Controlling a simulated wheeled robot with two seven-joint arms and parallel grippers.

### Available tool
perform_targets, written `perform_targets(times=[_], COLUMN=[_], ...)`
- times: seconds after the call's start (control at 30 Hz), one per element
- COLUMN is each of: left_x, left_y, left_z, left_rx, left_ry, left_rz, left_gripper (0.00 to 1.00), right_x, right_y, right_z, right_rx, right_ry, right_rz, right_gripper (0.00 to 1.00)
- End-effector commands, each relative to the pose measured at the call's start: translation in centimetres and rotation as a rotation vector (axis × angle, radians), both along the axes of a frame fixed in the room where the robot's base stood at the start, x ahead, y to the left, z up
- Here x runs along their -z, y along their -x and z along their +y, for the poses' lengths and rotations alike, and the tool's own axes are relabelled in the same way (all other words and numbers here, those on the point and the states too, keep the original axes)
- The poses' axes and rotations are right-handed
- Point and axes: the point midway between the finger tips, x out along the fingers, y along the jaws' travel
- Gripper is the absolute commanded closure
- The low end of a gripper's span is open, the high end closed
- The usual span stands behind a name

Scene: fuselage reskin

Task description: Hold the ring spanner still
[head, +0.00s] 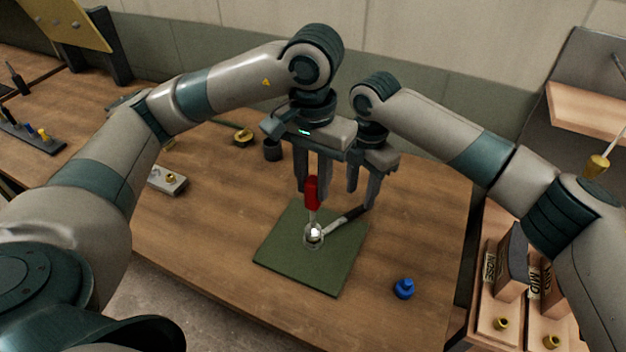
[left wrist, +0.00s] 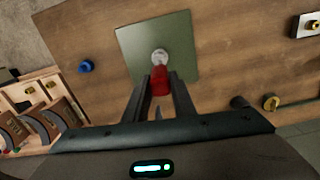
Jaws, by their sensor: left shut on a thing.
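The ring spanner (head: 341,220) lies low over the green mat (head: 290,255), its ring end around or beside a bright round metal fitting (head: 314,236). Its dark handle slants up to the right. A red-handled driver (head: 312,192) stands upright above the fitting, and its red handle also shows in the left wrist view (left wrist: 160,81). My left gripper (head: 313,195) is shut on that red handle. My right gripper (head: 361,202) is at the far end of the spanner handle. Its fingers show a gap, but whether they grip the handle is unclear.
A blue knob-like part (head: 404,288) sits on the wooden table right of the mat. A dark cup (head: 272,149), a brass part (head: 243,137) and a grey block (head: 167,180) lie behind and left. Labelled wooden holders (head: 512,262) stand at right. The table front is clear.

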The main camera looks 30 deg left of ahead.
Motion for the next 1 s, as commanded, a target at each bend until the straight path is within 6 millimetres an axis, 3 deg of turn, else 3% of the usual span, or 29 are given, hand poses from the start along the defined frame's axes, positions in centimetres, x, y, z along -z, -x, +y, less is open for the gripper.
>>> perform_targets(times=[0.4,0.9,1.0], left_x=[0.0,0.0,0.0], left_y=[0.0,0.0,0.0], left_z=[0.0,0.0,0.0], left_rx=[0.0,0.0,0.0], left_ry=[0.0,0.0,0.0], left_rz=[0.0,0.0,0.0], left_gripper=[1.0,1.0,1.0], right_x=[4.4,5.2,5.2], right_y=[0.0,0.0,0.0], right_z=[0.0,0.0,0.0], right_rx=[0.001,0.0,0.0], right_ry=[0.0,-0.001,-0.001], right_rz=[0.001,0.0,0.0], right_gripper=[0.62,0.62,0.86])
